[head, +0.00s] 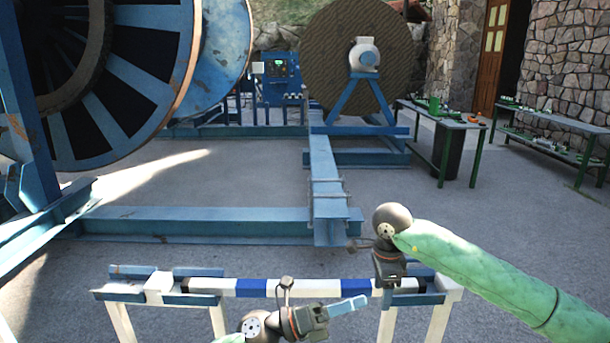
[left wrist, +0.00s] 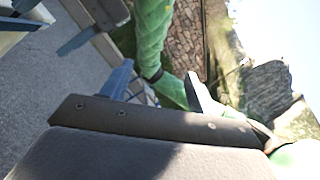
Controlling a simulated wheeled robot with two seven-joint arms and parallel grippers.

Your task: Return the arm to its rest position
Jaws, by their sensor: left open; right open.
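My left gripper (head: 345,306) is at the bottom centre of the head view, in front of the striped bar and pointing right. In the left wrist view its two blue fingers (left wrist: 159,70) stand apart with nothing held between them. My right gripper (head: 392,284) points down at the right end of the bar, above or beside it; its fingers are partly hidden, and I cannot tell whether they touch the bar. Both arms wear green sleeves. A blue, white and black bar (head: 250,288) lies across a low white and blue stand (head: 455,290).
A large blue reel (head: 130,75) stands at left, and a brown reel (head: 325,50) on a blue frame at the back. A blue beam (head: 190,225) crosses the floor behind the stand. Green-legged tables (head: 440,115) stand at right. The floor at right is clear.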

